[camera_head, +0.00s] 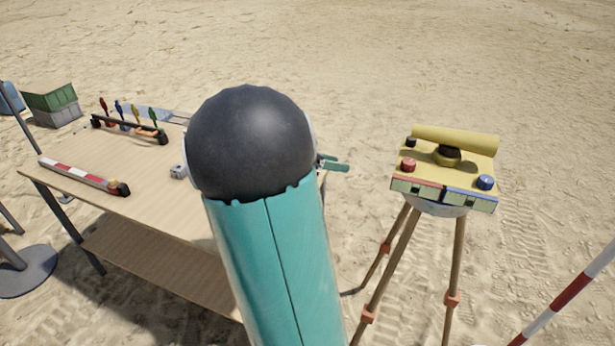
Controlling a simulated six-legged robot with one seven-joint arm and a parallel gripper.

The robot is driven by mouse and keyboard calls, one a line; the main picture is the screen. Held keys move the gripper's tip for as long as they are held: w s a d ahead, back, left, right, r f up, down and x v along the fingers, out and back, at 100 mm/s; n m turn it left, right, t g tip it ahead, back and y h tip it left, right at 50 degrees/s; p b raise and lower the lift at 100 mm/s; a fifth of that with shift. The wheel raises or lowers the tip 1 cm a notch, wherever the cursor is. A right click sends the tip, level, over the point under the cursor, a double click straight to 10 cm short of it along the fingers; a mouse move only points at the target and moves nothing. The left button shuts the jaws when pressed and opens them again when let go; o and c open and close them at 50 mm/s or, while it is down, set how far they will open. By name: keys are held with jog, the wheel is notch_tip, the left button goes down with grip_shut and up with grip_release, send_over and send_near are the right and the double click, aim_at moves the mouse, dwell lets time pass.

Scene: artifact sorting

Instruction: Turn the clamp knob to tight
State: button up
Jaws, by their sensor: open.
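A yellow instrument (480,160) stands on a tripod at the right, with a yellow tube lying across its top. A red knob (408,165) sits at its left front and a blue knob (485,182) at its right front. I cannot tell which knob is the clamp knob or how it is set. Two green prongs, seemingly the fingers of my gripper (335,163), stick out to the right from behind my arm's black joint. They look apart and empty, left of the instrument and not touching it. The rest of my gripper is hidden.
A wooden table (140,215) stands at the left with a red-and-white bar (78,174) and a rack of colored tools (130,128). Tripod legs (397,255) spread below the instrument. A striped pole (570,292) leans at lower right. Sand is clear behind.

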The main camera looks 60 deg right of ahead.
jog(key=w+a+n+t+y, duration=0.1)
jog(key=w+a+n+t, duration=0.1)
jog(key=a, duration=0.5)
jog(key=shift+a+f+n+t+y, duration=0.25)
jog(key=shift+n+t+y, duration=0.2)
jog(key=shift+n, duration=0.45)
jog(key=shift+w, duration=0.1)
jog(key=shift+c, duration=0.2)
jog(key=n+g, duration=1)
jog(key=n, duration=1.5)
send_near(411, 141)
jog(key=shift+t+h, duration=0.25)
jog(key=shift+h, duration=0.1)
jog(key=x, duration=1)
jog(key=shift+w+d+f, duration=0.1)
jog(key=shift+d+f, duration=0.2)
jog(key=shift+d, duration=0.15)
jog(key=shift+c, duration=0.3)
